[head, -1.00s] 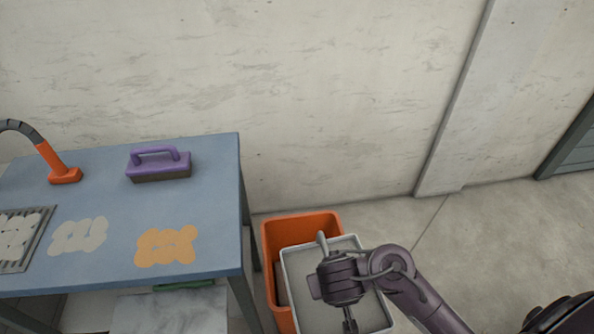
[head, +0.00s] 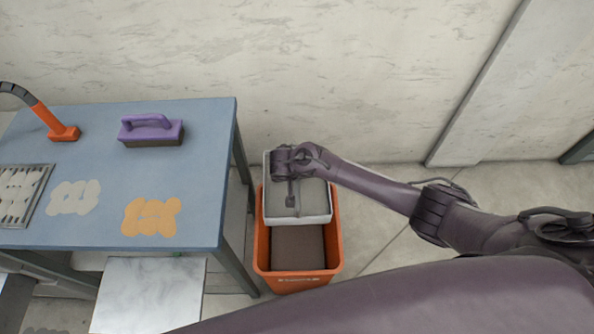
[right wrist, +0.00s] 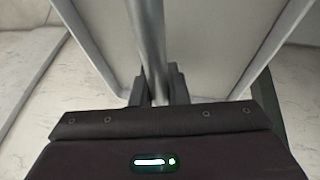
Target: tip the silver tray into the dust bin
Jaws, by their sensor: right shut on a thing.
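The silver tray (head: 312,196) is over the back part of the orange dust bin (head: 262,243) in the head view. My right gripper (head: 291,195) is shut on the tray's handle, a grey bar that shows close up in the right wrist view (right wrist: 149,50). The tray's underside or floor fills the upper middle of that wrist view. The front half of the bin's opening is uncovered and shows a dark brown inside. I cannot tell whether anything lies in the tray. My left gripper is not in view.
A blue table (head: 200,190) stands just left of the bin. It holds a purple-handled brush (head: 151,130), a grate (head: 22,195), a pale patch (head: 74,197), an orange patch (head: 151,216) and an orange-based hose (head: 62,133). A marble-topped block (head: 150,295) is in front. Floor is free at right.

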